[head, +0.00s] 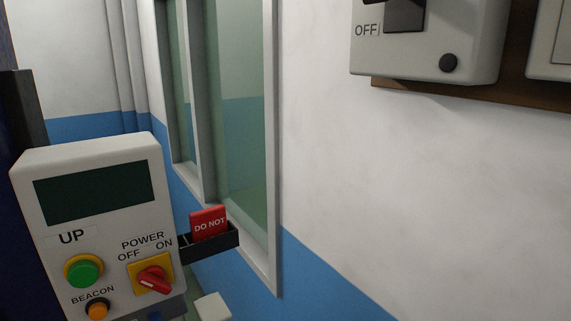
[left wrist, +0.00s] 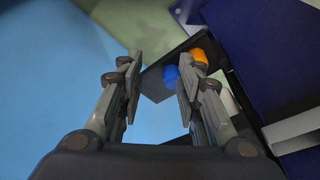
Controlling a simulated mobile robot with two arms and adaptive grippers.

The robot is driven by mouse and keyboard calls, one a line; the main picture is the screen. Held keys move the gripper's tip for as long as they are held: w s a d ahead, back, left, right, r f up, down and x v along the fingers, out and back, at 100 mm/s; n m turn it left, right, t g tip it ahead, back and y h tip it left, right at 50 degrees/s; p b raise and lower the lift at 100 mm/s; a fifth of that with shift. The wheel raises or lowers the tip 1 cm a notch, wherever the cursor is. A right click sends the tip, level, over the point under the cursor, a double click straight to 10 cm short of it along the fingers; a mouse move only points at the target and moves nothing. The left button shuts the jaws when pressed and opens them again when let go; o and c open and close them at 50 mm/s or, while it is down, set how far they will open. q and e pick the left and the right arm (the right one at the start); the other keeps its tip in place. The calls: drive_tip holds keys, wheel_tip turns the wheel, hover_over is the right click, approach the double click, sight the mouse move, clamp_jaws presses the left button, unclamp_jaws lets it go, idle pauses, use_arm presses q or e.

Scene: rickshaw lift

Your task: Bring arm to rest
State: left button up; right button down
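In the left wrist view my left gripper (left wrist: 160,95) is open, its two fingers well apart with nothing between the tips. Beyond its fingers, a blue rounded thing (left wrist: 171,77) and an orange one (left wrist: 198,57) show by a dark tray-like surface. The head view shows neither gripper; my right gripper is not in view.
A control box (head: 95,220) with a green UP button (head: 84,271), a red power switch (head: 153,280) and an orange beacon button (head: 97,310) stands at left. A black holder with a red DO NOT tag (head: 209,223) is beside it. A switch box (head: 425,60) hangs upper right.

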use_arm(q)
wheel_tip(320, 180, down, 15)
drive_tip(key=s+b, duration=0.2)
drive_tip(key=s, duration=0.1)
drive_tip(key=s+a+f+g+b, duration=0.1)
drive_tip(key=s+f+b, duration=0.1)
drive_tip(key=s+f, duration=0.6)
drive_tip(key=s+a+f+g+b, duration=0.1)
drive_tip(key=s+a+f+b, duration=0.1)
drive_tip(key=s+f, duration=0.6)
wheel_tip(320, 180, down, 5)
drive_tip(key=shift+s+f, duration=0.15)
drive_tip(key=shift+s, duration=0.1)
